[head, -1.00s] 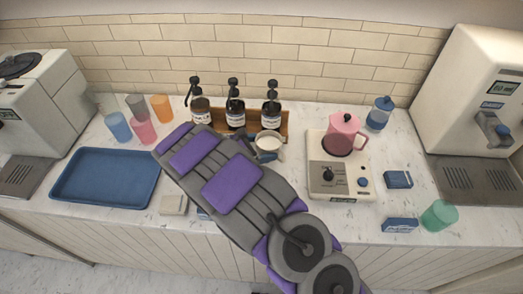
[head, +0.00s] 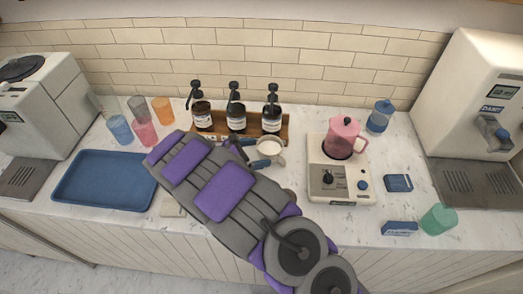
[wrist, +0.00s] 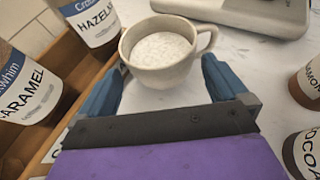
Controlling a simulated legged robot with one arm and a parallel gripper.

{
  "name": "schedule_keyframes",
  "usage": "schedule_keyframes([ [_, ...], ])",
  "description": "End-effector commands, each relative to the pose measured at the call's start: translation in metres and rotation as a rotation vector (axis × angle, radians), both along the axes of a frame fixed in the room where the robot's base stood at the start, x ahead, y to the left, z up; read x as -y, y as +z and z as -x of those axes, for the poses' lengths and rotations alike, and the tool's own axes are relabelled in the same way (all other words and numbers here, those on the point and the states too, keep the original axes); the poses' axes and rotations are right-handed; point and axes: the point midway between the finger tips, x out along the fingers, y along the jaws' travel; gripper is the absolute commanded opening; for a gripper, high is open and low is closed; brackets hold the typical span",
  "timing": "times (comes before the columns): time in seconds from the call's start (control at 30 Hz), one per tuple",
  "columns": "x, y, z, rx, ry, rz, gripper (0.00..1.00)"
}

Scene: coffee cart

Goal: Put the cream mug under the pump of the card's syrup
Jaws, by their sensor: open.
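The cream mug (head: 270,147), with pale contents, stands upright on the counter by the front right end of the syrup rack; its handle points right in the wrist view (wrist: 160,50). My gripper (wrist: 160,68) is open, its blue fingers spread either side of the mug's near side, with a visible gap to the left finger. Three dark pump bottles stand in the rack: a left one (head: 202,115), a middle one (head: 236,117) and a right one (head: 271,118). In the wrist view, labels read caramel (wrist: 30,92) and "HAZELN" (wrist: 97,22). I cannot make out a readable order card.
The wooden rack (head: 285,127) is close to my gripper's left. A hot plate (head: 342,190) with a pink pitcher (head: 343,138) stands to the right. A blue tray (head: 105,180) and several cups are on the left. Two labelled containers (wrist: 306,150) edge the wrist view.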

Motion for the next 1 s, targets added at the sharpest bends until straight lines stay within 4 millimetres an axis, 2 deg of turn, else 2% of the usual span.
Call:
schedule_keyframes([
  [0.03,-0.011,0.007,0.005,0.002,0.005,-0.003,1.0],
  [0.3,-0.051,0.026,0.03,-0.001,0.002,-0.001,1.0],
  [0.5,-0.067,0.034,0.041,-0.001,0.0,0.0,1.0],
  [0.87,-0.068,0.036,0.043,-0.001,-0.006,-0.003,1.0],
  [0.97,-0.055,0.045,0.041,0.013,-0.044,-0.021,1.0],
  [1.0,-0.044,0.052,0.041,0.024,-0.074,-0.036,1.0],
])
